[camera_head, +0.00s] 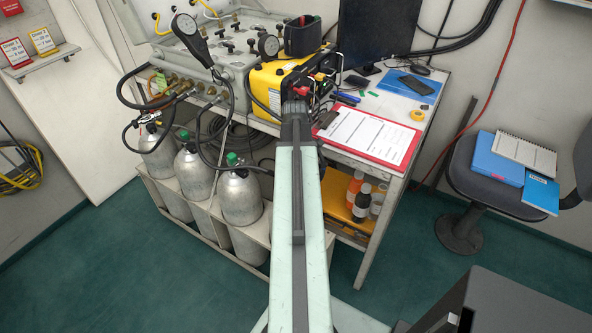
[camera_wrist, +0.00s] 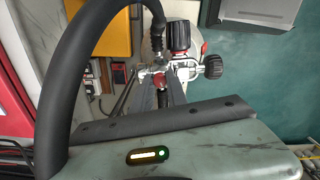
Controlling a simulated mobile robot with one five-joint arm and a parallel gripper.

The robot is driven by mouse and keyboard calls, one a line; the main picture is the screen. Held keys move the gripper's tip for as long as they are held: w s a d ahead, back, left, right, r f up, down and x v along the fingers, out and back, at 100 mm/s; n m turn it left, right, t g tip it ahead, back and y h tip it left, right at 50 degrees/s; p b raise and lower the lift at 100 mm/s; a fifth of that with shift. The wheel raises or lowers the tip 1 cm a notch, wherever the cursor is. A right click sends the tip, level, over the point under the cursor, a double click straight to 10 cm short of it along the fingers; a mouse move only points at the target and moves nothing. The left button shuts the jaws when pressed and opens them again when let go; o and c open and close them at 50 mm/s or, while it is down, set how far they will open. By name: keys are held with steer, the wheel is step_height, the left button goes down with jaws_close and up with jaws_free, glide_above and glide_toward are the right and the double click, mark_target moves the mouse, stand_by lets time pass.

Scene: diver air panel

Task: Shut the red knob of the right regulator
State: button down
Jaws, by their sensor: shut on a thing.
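My gripper (camera_wrist: 164,88) points at a metal regulator body (camera_wrist: 182,66) in the wrist view, with its dark fingers to either side of a small red part. This looks like the red knob (camera_wrist: 158,81), mostly hidden between the fingers, and the jaws are shut on it. A black ribbed knob with a red band (camera_wrist: 180,37) and a second black knob (camera_wrist: 213,66) stand beside the body. In the head view my gripper (camera_head: 296,100) is at the bench's front edge; my arm hides most of the regulator there.
A thick black hose (camera_wrist: 50,90) arcs close by my wrist. A yellow case (camera_head: 268,85) and a red clipboard (camera_head: 369,135) are on the bench. Grey cylinders (camera_head: 240,195) stand left of my arm.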

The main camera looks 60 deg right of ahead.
steer(key=shift+m, duration=0.3)
steer(key=m, duration=0.4)
steer(key=shift+m, duration=0.3)
steer(key=m, duration=0.5)
steer(key=shift+m, duration=0.3)
steer(key=m, duration=1)
steer(key=c, duration=1.6)
jaws_free()
